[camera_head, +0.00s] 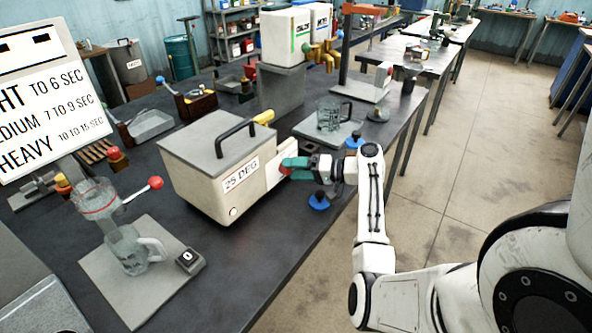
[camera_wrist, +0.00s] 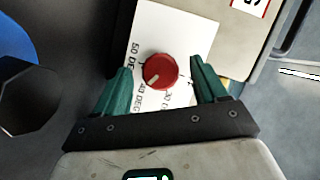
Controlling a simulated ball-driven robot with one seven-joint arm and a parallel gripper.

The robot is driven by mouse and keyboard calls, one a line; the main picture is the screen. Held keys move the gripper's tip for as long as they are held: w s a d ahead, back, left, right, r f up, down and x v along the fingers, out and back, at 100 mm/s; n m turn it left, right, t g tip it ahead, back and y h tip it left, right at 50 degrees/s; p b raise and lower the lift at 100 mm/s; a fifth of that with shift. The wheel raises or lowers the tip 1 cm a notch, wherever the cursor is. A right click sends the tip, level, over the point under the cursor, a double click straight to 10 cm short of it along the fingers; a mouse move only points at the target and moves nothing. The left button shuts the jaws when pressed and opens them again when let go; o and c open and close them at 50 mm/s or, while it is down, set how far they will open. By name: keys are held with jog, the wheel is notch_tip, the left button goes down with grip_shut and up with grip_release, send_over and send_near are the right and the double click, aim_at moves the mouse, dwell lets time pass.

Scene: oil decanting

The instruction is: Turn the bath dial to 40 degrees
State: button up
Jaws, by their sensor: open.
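The bath (camera_head: 210,165) is a cream box with a grey lid and black handle on the dark bench. Its front carries a "25 DEG" sign (camera_head: 241,174). In the wrist view the red round dial (camera_wrist: 160,72) sits on a white plate (camera_wrist: 178,30) marked 50, 40 and 30 DEG. The dial's pale pointer mark points to the lower left, roughly toward the 40 DEG print. My gripper (camera_wrist: 162,67) is open, its green fingers on either side of the dial with gaps visible. In the head view my gripper (camera_head: 291,166) is at the bath's right side and hides most of the dial.
A blue knob (camera_head: 319,201) stands below my gripper near the bench edge. A glass jug (camera_head: 330,115) stands behind it. A mug (camera_head: 128,252) and a small black timer-like box (camera_head: 189,260) are at front left. The floor at right is clear.

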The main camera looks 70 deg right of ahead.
jog(key=b+v, duration=0.2)
jog(key=v, duration=0.8)
jog(key=shift+s, duration=0.35)
